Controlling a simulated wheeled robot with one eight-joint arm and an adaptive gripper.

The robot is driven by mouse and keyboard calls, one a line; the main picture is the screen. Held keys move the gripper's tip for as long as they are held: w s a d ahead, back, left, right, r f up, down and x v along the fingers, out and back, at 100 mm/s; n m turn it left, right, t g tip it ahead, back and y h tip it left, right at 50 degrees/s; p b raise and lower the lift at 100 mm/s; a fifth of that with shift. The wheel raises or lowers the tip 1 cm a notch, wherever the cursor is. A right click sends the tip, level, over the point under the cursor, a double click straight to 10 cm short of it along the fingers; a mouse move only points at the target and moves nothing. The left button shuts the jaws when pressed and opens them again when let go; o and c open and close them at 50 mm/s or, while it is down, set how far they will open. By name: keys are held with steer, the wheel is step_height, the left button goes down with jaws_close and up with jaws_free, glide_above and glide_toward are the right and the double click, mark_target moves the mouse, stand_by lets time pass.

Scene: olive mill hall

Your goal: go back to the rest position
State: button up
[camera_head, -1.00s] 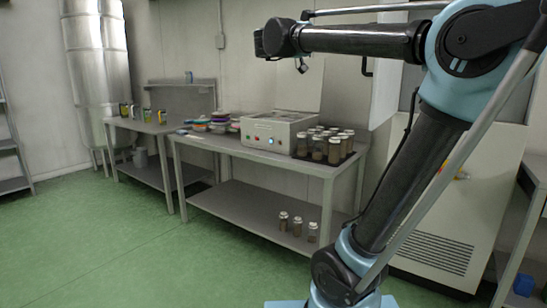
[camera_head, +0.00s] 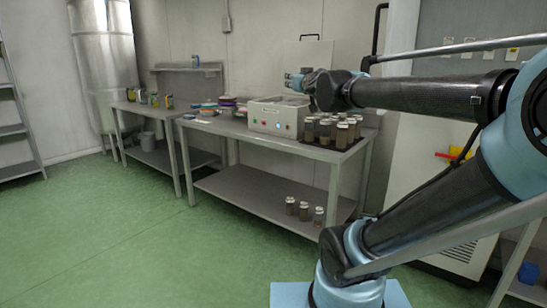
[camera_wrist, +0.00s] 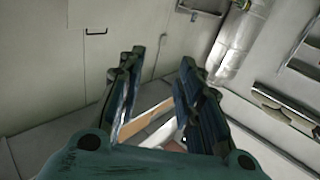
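My arm spans the right side of the head view, its upper link reaching left. My gripper (camera_head: 296,80) is at its end, above the grey control box (camera_head: 278,117) on the metal table (camera_head: 250,138).
Several lidded jars (camera_head: 335,130) stand on a dark tray at the table's right end; jars (camera_head: 304,210) also stand on the lower shelf. Coloured stacked items (camera_head: 218,106) lie left of the box. A steel tank (camera_head: 105,60) stands at the back left. Green floor (camera_head: 100,230) is clear in front.

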steer(key=s+d+f+g, duration=0.1)
steer(key=s+f+g, duration=0.35)
steer(key=f, duration=0.65)
steer(key=s+d+f+g, duration=0.1)
steer(key=s+f+g, duration=0.4)
steer(key=f, duration=0.7)
steer(key=s+d+f+m+g+h, duration=0.1)
steer(key=s+d+f+g+h, duration=0.1)
steer(key=s+f, duration=0.6)
steer(key=s+d+f+m+g+h, duration=0.1)
steer(key=s+d+f+g+h, duration=0.1)
steer(key=s+d+f+g, duration=0.2)
steer(key=s+d+f, duration=0.3)
steer(key=s+f, duration=0.2)
steer(key=s, duration=0.2)
steer(key=shift+s+f+m, duration=0.25)
steer(key=shift+f+m, duration=0.05)
steer(key=shift+d, duration=0.25)
